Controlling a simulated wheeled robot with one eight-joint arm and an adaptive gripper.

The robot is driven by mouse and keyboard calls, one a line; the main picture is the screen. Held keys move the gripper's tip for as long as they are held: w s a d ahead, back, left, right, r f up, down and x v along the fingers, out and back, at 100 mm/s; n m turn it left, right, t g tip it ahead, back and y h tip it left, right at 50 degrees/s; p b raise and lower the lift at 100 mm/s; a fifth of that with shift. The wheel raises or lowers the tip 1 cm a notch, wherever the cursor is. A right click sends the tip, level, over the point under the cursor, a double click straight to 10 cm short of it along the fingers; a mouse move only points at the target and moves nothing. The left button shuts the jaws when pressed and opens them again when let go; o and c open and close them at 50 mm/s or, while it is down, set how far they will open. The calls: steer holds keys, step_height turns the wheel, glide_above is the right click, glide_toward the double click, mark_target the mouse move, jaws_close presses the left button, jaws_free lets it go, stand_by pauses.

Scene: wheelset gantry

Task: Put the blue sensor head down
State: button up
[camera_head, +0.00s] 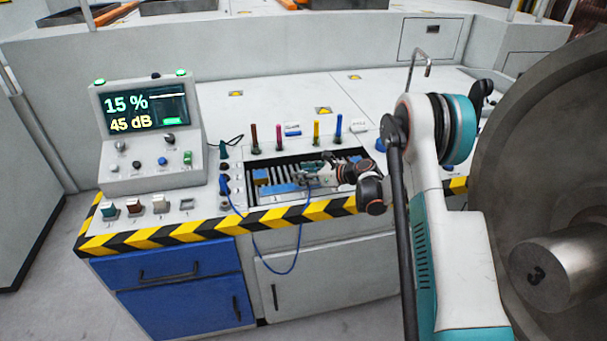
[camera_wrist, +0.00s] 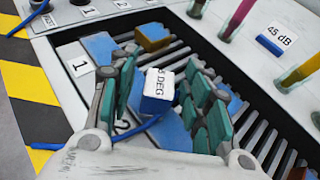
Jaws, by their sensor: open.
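The blue sensor head (camera_wrist: 156,98) is a small block with a white top marked "DEG"; the characters before that are partly hidden or unclear. It sits over the slatted tray in the wrist view, and a blue cable (camera_wrist: 135,131) runs close by it. My gripper (camera_wrist: 165,76) is open, with its green-padded fingers on either side of the block and gaps showing between. In the head view my gripper (camera_head: 318,178) is low over the tray, and the sensor head cannot be made out there.
The recessed tray (camera_head: 240,180) has blue plates and a brown block (camera_wrist: 152,38). Coloured upright probes (camera_head: 316,131) stand behind it. A console (camera_head: 150,187) reading "15 %" and "45 dB" is at left. A large wheel (camera_head: 545,150) fills the right.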

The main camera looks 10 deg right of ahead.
steer(key=p+v, duration=0.3)
steer(key=v, duration=0.8)
steer(key=shift+s+d, duration=0.3)
